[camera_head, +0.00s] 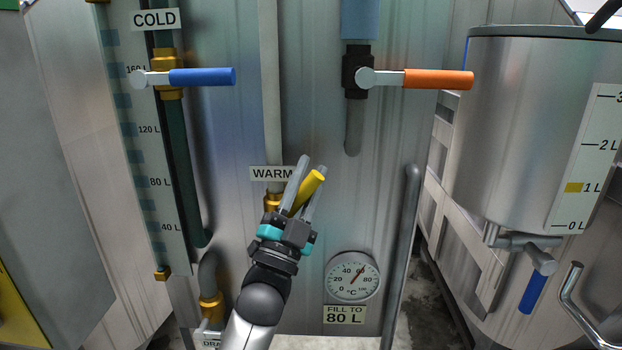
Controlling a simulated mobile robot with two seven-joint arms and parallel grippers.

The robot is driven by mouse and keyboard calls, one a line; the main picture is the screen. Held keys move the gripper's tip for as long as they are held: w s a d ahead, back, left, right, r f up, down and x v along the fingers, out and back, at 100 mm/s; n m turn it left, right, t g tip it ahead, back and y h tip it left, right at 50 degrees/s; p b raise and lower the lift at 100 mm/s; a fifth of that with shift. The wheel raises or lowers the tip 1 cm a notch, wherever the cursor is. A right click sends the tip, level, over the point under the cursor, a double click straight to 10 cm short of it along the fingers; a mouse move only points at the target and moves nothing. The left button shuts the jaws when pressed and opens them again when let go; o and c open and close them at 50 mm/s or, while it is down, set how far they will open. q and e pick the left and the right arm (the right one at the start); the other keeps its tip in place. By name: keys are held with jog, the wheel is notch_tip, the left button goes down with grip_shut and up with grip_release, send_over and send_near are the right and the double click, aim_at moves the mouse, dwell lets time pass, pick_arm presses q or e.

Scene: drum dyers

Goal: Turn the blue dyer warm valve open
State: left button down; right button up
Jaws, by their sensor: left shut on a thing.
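The warm valve's yellow handle (308,191) stands under the WARM label (271,173) on the metal dyer front. My left gripper (306,172) reaches up from below, its two fingers on either side of the yellow handle, and is shut on it. The handle tilts up and to the right. The brass valve body (272,199) shows just left of the fingers; its pivot is mostly hidden by my gripper. My right gripper is not in view.
A blue-handled cold valve (202,77) is at upper left, and an orange-handled valve (438,79) at upper right. A vertical grey bar (402,255) and a steel tank (520,130) stand at right.

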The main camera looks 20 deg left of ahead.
pick_arm(q)
jog(key=c, duration=0.6)
grip_release()
jog(key=shift+s+f, duration=0.4)
jog(key=shift+p+v, duration=0.8)
jog(key=shift+v, duration=6.25)
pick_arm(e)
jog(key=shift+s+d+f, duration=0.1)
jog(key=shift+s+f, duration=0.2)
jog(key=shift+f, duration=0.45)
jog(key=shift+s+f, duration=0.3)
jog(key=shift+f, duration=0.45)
pick_arm(q)
jog(key=shift+r, duration=0.1)
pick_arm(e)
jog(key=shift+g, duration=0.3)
